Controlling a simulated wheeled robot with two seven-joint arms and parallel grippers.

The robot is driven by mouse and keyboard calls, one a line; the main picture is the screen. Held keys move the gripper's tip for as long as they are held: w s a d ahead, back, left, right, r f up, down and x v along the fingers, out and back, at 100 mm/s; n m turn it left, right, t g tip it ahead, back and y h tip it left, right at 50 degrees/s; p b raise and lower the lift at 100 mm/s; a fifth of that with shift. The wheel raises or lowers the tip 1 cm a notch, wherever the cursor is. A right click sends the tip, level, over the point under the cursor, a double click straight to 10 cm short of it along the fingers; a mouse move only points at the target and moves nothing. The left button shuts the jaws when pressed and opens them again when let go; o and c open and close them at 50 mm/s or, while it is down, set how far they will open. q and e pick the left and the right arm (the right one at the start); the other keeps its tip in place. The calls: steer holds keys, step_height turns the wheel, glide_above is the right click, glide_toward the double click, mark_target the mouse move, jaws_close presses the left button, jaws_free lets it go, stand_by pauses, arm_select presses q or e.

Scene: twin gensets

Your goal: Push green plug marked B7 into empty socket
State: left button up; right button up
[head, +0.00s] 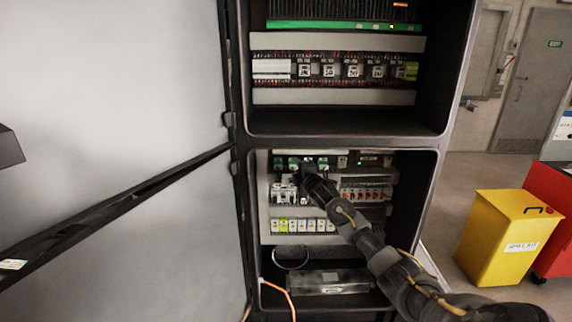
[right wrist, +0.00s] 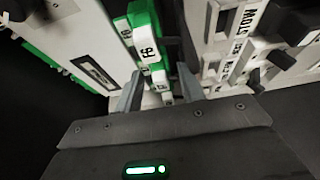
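A row of green plugs (head: 293,162) sits along the top of the lower cabinet bay in the head view. My right gripper (head: 306,172) reaches in at this row and hides part of it. In the right wrist view the right gripper (right wrist: 160,69) has its two fingers apart, either side of a narrow green-and-white piece (right wrist: 159,78). I see no clear grip on it. Just beyond is a green plug (right wrist: 143,28) with a white label, whose marking I cannot read surely as B7. The empty socket cannot be made out. My left gripper is not identifiable in view.
Breakers (head: 366,194) stand right of my right arm, and a terminal row (head: 300,225) lies below. The cabinet's side walls limit room around the arm. An orange cable (head: 280,290) hangs at lower left. A yellow bin (head: 505,235) stands on the floor at right.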

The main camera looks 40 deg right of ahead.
steer(key=b+v, duration=0.3)
steer(key=v, duration=0.7)
steer(key=shift+s, duration=0.4)
steer(key=shift+a, duration=0.1)
